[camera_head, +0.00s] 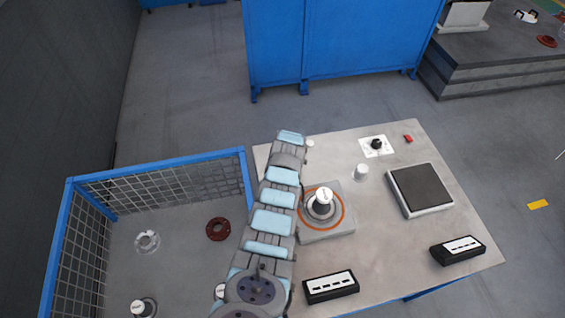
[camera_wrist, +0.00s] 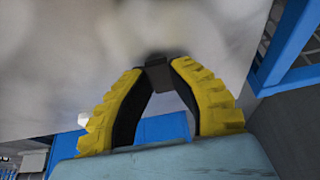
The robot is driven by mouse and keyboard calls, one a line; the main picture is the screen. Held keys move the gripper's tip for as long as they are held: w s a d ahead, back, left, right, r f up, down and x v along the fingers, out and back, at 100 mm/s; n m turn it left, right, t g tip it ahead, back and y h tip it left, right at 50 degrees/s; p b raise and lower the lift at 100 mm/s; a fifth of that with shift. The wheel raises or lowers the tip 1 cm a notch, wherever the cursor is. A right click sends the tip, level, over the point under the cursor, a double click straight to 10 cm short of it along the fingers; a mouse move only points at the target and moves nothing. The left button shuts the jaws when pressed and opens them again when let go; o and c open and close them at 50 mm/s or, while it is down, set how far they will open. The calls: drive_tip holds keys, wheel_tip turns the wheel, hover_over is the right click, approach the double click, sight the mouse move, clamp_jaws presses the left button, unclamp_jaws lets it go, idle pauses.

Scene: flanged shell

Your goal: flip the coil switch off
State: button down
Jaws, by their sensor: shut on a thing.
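My gripper (camera_wrist: 158,75) shows in the wrist view as two yellow, ridged fingers with black inner sides. They converge on a small dark block (camera_wrist: 158,72) and are shut on it; I cannot tell what it belongs to. A pale, blurred surface lies just beyond the tips. In the head view my arm hides the gripper. I cannot say for sure which thing is the coil switch. A black knob on a white plate (camera_head: 376,144) stands at the table's far side, with a small red block (camera_head: 408,138) beside it, both apart from my arm.
The table (camera_head: 400,250) holds a square base with an orange ring (camera_head: 341,224) and a white-topped part, a dark square pad (camera_head: 421,188), a white cylinder (camera_head: 361,172) and two black boxes (camera_head: 331,287) (camera_head: 458,250). A blue-framed mesh crate (camera_head: 160,158) stands left, with flanged rings inside.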

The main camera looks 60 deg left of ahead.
drive_tip(key=shift+a+f+h+b, duration=0.1)
drive_tip(key=shift+f+h+b, duration=0.25)
drive_tip(key=shift+b, duration=0.8)
drive_tip(key=h+b, duration=0.1)
drive_tip(key=b, duration=0.3)
drive_tip(key=shift+a, duration=0.1)
drive_tip(key=h+b, duration=0.1)
drive_tip(key=b, duration=0.7)
drive_tip(key=shift+w+a+g+b, duration=0.1)
drive_tip(key=shift+w+g+b, duration=0.1)
drive_tip(key=shift+g+b, duration=0.15)
drive_tip(key=b, duration=0.4)
drive_tip(key=shift+h+b, duration=0.3)
drive_tip(key=shift+h, duration=0.05)
drive_tip(key=shift+r+b, duration=0.25)
drive_tip(key=shift+b, duration=0.65)
drive_tip(key=shift+s+r, duration=0.1)
drive_tip(key=shift+r, duration=0.1)
drive_tip(key=c, duration=0.9)
unclamp_jaws()
drive_tip(key=shift+r, duration=0.1)
